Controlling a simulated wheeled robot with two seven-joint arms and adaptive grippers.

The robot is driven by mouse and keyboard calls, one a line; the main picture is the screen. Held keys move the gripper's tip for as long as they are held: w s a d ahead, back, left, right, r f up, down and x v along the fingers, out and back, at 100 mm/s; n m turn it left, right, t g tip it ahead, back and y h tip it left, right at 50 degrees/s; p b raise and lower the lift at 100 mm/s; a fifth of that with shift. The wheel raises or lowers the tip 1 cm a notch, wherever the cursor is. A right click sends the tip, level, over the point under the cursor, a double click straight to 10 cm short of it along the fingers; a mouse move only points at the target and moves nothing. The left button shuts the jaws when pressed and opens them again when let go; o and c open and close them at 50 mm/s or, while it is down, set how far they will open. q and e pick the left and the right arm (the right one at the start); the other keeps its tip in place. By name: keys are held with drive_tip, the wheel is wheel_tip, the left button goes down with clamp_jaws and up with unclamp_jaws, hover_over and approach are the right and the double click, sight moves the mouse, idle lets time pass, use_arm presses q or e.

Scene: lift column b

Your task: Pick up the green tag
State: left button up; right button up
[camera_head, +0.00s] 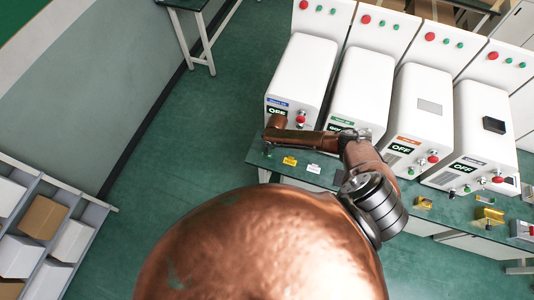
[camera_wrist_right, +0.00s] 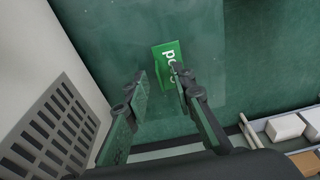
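The green tag (camera_wrist_right: 168,58) with white letters lies on the green table top in the right wrist view. My right gripper (camera_wrist_right: 158,74) is open and empty, its two fingers apart and pointing toward the tag. The right fingertip overlaps the tag's lower part in the picture; I cannot tell whether it touches. In the head view my copper right arm reaches over the table in front of the white machines, and I cannot make out the green tag there. My left gripper is in neither view.
A yellow tag (camera_head: 290,161) and a white tag (camera_head: 314,168) lie on the table (camera_head: 262,163). White machines (camera_head: 302,72) stand behind; one vented side (camera_wrist_right: 52,128) is close to the left finger. Shelves with boxes (camera_head: 43,217) stand at the far left.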

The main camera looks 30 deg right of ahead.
clamp_jaws()
drive_tip(key=shift+r, duration=0.1)
idle(0.3)
